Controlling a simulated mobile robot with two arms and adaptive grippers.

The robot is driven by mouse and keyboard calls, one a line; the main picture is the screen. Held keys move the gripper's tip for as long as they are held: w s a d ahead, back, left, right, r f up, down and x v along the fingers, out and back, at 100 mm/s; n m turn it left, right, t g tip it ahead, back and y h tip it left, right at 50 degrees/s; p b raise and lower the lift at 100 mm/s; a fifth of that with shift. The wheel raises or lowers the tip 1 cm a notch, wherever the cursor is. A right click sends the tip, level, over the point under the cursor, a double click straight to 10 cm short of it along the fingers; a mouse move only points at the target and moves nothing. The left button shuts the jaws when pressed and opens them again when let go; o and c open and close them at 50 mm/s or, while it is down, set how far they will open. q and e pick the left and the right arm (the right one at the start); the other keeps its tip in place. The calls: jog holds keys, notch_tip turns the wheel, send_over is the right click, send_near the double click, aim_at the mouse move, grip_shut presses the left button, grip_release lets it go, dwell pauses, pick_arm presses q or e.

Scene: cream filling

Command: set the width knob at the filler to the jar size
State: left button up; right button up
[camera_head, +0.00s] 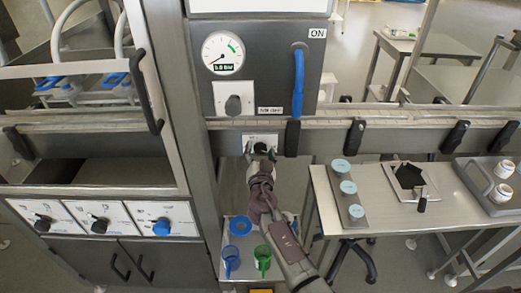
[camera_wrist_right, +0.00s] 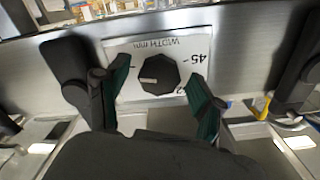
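The width knob (camera_wrist_right: 158,74) is black and many-sided, on a white plate (camera_wrist_right: 125,50) marked "WIDTH mm" and "45", upside down in the right wrist view. A pale mark on the knob points left there; other scale numbers are hidden or too small to read. In the head view the plate (camera_head: 248,140) sits on the rail below the gauge panel. My right gripper (camera_wrist_right: 157,88) is open, one finger on each side of the knob, with visible gaps. It also shows in the head view (camera_head: 262,154), covering much of the knob. My left gripper is not in view.
White jars (camera_head: 502,193) stand in a tray at the far right. A table (camera_head: 385,218) holds a strip with pale blue discs. Blue and green funnel-like parts (camera_head: 263,257) sit below my right arm. A blue-handled lever (camera_head: 298,85) and black rail clamps (camera_head: 355,137) are nearby.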

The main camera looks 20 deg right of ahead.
jog(key=c, duration=0.8)
jog(key=shift+c, duration=1.6)
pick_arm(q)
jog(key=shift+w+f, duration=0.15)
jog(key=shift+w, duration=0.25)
